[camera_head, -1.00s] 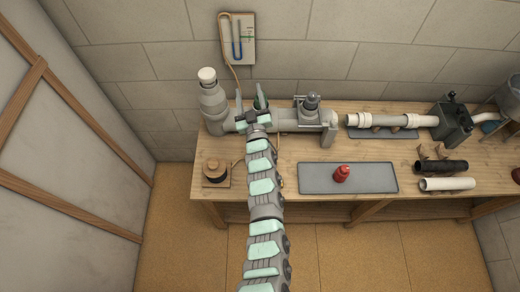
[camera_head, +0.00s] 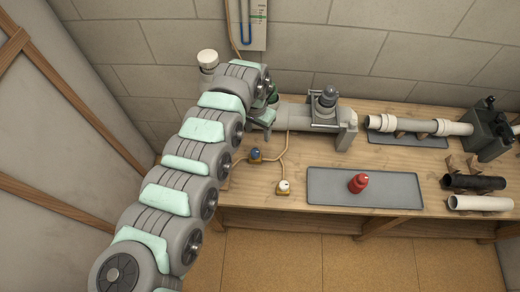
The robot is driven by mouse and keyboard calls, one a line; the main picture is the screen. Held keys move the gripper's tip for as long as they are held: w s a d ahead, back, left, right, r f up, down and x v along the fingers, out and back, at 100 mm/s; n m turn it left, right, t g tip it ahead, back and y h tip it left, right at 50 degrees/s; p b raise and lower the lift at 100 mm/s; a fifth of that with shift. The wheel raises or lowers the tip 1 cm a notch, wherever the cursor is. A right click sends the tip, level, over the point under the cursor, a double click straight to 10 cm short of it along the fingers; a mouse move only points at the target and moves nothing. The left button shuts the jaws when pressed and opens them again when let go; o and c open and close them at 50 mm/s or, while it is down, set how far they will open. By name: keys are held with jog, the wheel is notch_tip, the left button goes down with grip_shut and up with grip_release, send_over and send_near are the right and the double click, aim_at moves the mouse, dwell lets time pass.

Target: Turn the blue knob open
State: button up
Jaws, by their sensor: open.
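The blue knob (camera_head: 256,153) is a small round knob on a brass-coloured base, on the left part of the wooden bench. A similar white knob (camera_head: 284,186) stands in front of it and to the right. Thin tan piping runs by both. My gripper (camera_head: 264,124) is at the far end of my arm, beyond the blue knob and near the grey pipe. It is open, small in the view and partly covered by my arm. I see no contact with the blue knob, and its turn position is too small to read.
A grey pipe with a valve (camera_head: 326,103) runs along the back of the bench. A grey tray (camera_head: 321,186) holds a red bottle (camera_head: 358,183). White pipe (camera_head: 418,126) and loose black (camera_head: 472,182) and white (camera_head: 481,203) pipes lie right. A gauge board (camera_head: 247,22) hangs on the wall.

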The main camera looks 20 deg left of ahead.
aim_at(255, 151)
jog(key=shift+g, duration=0.3)
jog(key=f, duration=0.3)
jog(key=s+f, duration=0.1)
jog(key=f, duration=0.3)
jog(key=f+b, duration=0.1)
jog(key=f, duration=0.3)
jog(key=shift+s+a, duration=0.25)
grip_shut()
jog(key=shift+r, duration=0.1)
